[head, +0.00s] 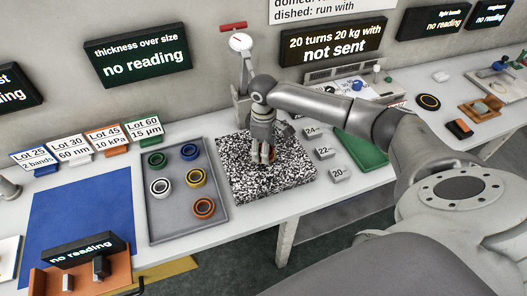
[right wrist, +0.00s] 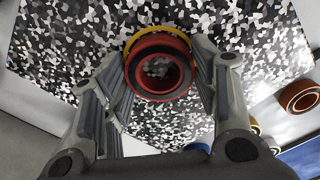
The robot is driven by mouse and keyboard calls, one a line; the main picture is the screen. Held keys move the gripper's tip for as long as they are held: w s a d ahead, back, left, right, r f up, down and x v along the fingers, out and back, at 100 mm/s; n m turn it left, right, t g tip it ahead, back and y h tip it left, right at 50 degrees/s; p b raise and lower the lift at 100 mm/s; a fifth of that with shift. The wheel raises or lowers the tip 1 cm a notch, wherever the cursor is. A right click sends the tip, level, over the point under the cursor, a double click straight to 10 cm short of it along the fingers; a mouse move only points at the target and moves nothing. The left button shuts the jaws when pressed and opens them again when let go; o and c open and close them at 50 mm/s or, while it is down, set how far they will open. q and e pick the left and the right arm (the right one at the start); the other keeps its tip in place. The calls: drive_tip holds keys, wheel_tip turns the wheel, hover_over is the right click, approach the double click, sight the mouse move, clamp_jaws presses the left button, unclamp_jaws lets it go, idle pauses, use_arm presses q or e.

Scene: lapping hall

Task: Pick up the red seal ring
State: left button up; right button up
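The red seal ring (right wrist: 158,72) lies over the speckled plate in the right wrist view. A yellow ring (right wrist: 160,32) shows around its far edge, apparently beneath it. My right gripper (right wrist: 160,75) has its fingers apart on both sides of the red ring, close to it, with no clear grip visible. In the head view my right gripper (head: 264,157) points down at the speckled plate (head: 285,187) and mostly hides the rings there. My left gripper is not in view.
A grey tray (head: 181,222) left of the plate holds green, blue, white, yellow and orange rings. Grey marked blocks (head: 325,152) stand right of the plate. A gauge on a stand (head: 240,42) rises behind it. A blue mat (head: 80,215) lies farther left.

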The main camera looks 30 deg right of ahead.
drive_tip(key=c, duration=0.5)
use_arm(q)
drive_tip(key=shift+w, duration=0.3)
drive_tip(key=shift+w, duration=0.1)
use_arm(e)
drive_tip(key=shift+r, duration=0.45)
wheel_tip(320, 180, up, 2)
drive_tip(key=shift+r+b, duration=0.2)
drive_tip(key=shift+b, duration=0.4)
use_arm(q)
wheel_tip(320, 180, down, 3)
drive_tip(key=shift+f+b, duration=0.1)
drive_tip(key=shift+b, duration=0.9)
use_arm(e)
drive_tip(key=s+r, duration=0.9)
drive_tip(key=s, duration=0.5)
drive_tip(key=shift+a+r, duration=0.25)
drive_tip(key=shift+r, duration=0.05)
